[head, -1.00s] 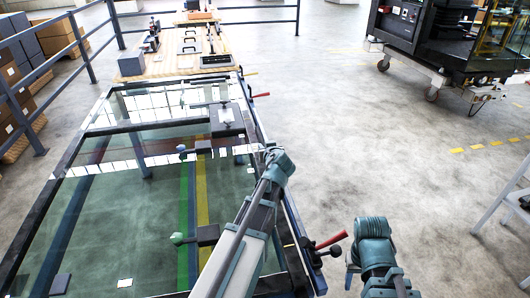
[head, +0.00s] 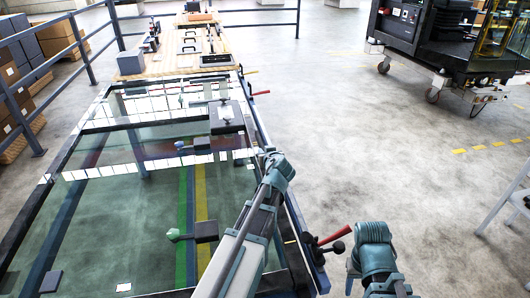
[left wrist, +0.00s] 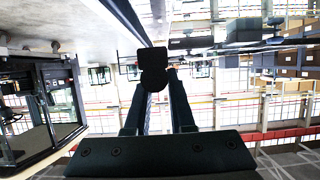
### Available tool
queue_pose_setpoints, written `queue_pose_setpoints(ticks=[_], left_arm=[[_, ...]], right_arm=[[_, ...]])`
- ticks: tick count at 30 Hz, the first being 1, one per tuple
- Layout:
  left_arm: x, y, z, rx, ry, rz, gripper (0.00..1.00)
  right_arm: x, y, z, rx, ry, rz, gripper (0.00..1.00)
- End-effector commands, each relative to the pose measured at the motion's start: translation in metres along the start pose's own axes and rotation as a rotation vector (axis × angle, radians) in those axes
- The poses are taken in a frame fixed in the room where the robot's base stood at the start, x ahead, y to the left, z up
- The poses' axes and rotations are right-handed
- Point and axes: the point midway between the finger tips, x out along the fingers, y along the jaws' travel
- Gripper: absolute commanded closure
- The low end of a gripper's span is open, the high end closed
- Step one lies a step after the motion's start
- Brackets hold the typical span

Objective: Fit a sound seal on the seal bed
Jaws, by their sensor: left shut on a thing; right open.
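In the left wrist view my left gripper (left wrist: 155,98) is shut on a small black rounded piece (left wrist: 153,60); I cannot tell whether it is a seal. In the head view my left arm reaches over the right edge of the glass panel, and its fingertips are not distinguishable. My right arm shows at the lower right, but its gripper is not visible. A dark rectangular frame (head: 217,59) lies on the wooden top (head: 160,68) at the far end, with several dark handle-like pieces (head: 189,47) beside it. I cannot tell which is the seal bed.
Railings and boxes (head: 58,38) stand left. A black cab trolley (head: 430,40) stands far right; floor between is clear.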

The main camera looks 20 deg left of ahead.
Motion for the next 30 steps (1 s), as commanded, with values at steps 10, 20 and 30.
queue_pose_setpoints(ticks=[10, 20, 30], left_arm=[[0.010, 0.000, 0.025, 0.000, 0.000, 0.000, 1.00], [0.015, 0.000, 0.037, 0.000, 0.000, 0.000, 1.00], [0.015, 0.000, 0.037, 0.000, 0.000, 0.000, 1.00]], right_arm=[[0.027, -0.003, -0.002, 0.000, 0.000, 0.000, 0.50], [0.040, -0.004, -0.002, 0.000, 0.000, 0.000, 0.50], [0.040, -0.004, -0.002, 0.000, 0.000, 0.000, 0.50]])
